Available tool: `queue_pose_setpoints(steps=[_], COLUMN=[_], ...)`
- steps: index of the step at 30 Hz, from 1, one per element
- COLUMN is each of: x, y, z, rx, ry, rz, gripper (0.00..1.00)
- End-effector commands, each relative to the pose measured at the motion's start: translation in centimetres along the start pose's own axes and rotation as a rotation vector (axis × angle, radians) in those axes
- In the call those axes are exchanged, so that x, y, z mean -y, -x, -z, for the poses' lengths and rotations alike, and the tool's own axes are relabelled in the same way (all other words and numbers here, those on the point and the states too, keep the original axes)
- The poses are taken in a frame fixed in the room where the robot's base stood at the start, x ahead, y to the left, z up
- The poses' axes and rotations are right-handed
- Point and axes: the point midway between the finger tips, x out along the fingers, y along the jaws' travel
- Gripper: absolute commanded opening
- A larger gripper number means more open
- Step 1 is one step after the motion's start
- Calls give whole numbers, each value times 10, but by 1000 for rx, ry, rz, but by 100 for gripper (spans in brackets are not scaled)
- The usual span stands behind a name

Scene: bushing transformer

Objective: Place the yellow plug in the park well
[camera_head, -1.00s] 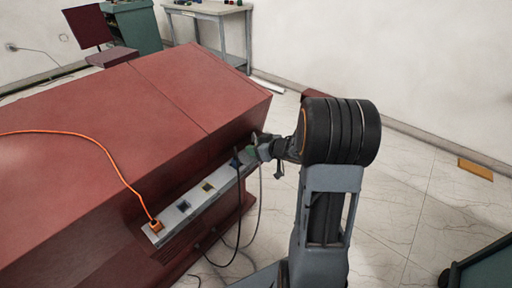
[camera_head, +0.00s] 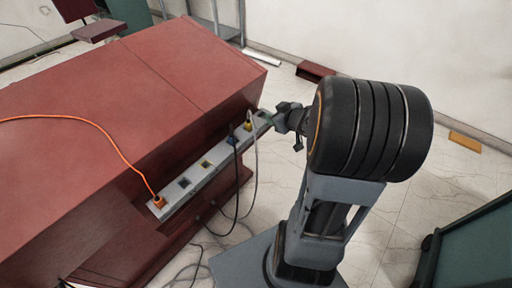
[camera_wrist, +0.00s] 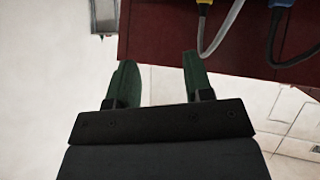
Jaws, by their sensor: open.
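The yellow plug (camera_head: 248,125), with a grey cable, stands in the grey strip (camera_head: 217,158) on the side of the red cabinet. It also shows at the top edge of the wrist view (camera_wrist: 204,3), partly cut off. My gripper (camera_head: 268,117) is beside the strip's far end, to the right of the yellow plug and apart from it. In the wrist view its green fingers (camera_wrist: 158,76) are spread with nothing between them. Two sockets without plugs show in the strip: a yellow-marked one (camera_head: 205,163) and a dark one (camera_head: 184,182). I cannot tell which is the park well.
A blue plug (camera_head: 232,140) with a dark cable stands beside the yellow one. An orange plug (camera_head: 159,202) sits at the strip's near end. Cables hang below the strip. A dark green cabinet (camera_head: 475,250) stands at right. Floor (camera_head: 400,190) lies open between.

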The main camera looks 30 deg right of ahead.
Motion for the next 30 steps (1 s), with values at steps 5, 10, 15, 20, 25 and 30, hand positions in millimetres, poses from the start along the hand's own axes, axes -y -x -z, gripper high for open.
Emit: queue_pose_setpoints(steps=[5, 10, 15, 20, 25, 30], x=[6, 53, 116, 158, 176, 177], y=[18, 52, 87, 111, 123, 123], z=[25, 18, 5, -1, -3, -3], rx=[183, 428, 641, 760, 810, 814], ry=[-33, -159, -251, -284, -295, -297], rz=[-265, -292, -156, -22, 41, 45], gripper=[47, 47, 47, 47, 47, 47])
